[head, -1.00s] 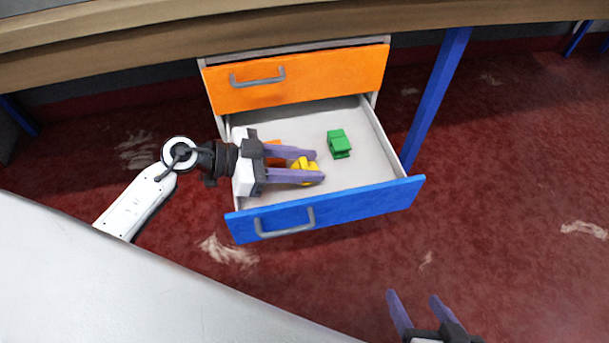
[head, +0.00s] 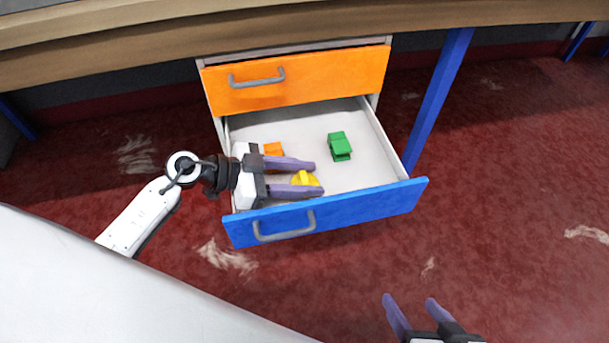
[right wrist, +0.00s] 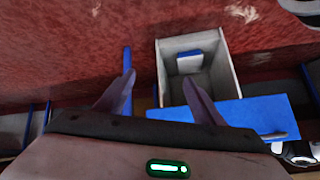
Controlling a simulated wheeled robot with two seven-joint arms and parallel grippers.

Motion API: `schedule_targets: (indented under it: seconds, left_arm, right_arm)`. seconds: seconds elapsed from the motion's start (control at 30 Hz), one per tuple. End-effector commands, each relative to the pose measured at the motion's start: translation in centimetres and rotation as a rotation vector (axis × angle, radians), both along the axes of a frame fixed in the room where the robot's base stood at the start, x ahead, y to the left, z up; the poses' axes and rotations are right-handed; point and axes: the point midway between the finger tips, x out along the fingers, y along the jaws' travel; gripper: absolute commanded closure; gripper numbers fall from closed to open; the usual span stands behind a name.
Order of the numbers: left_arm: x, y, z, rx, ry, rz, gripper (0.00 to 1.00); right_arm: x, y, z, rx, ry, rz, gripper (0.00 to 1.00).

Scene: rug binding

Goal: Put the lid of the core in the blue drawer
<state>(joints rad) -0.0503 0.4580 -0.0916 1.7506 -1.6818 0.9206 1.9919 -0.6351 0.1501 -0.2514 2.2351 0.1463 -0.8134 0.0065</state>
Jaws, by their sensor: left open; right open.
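The blue drawer (head: 335,213) is pulled out below an orange drawer in the head view. A yellow round piece with a raised grip (head: 304,179), which looks like the lid, appears to lie on the drawer's floor near its front. My left gripper (head: 317,179) is over the drawer with its fingers apart, one on each side of the yellow piece. The nearer finger hides part of it, and I cannot tell whether they touch. My right gripper (head: 413,304) is open and empty at the bottom of the head view, away from the drawer.
A green block (head: 339,146) and a partly hidden orange piece (head: 273,149) also lie in the drawer. The shut orange drawer (head: 300,80) and the table edge (head: 250,38) are above. A blue table leg (head: 436,105) stands to the right. The red floor is open there.

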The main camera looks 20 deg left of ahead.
Motion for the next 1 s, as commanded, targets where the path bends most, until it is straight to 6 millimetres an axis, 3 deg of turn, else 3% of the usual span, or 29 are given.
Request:
schedule_targets:
  seconds: [0.17, 0.6, 1.0]
  left_arm:
    - [-0.7, 1.1, 0.8, 0.004, 0.003, 0.001, 0.59]
    - [-5.3, 7.8, 4.2, 0.003, 0.004, 0.001, 0.59]
    - [-6.3, 9.2, 4.9, 0.001, -0.001, 0.000, 0.59]
  right_arm:
    - [0.1, -0.1, 0.5, -0.002, -0.001, -0.002, 0.38]
    - [-0.8, -1.6, 2.1, 0.007, -0.073, -0.075, 0.38]
    - [-1.0, -1.9, 2.4, 0.009, -0.088, -0.086, 0.38]
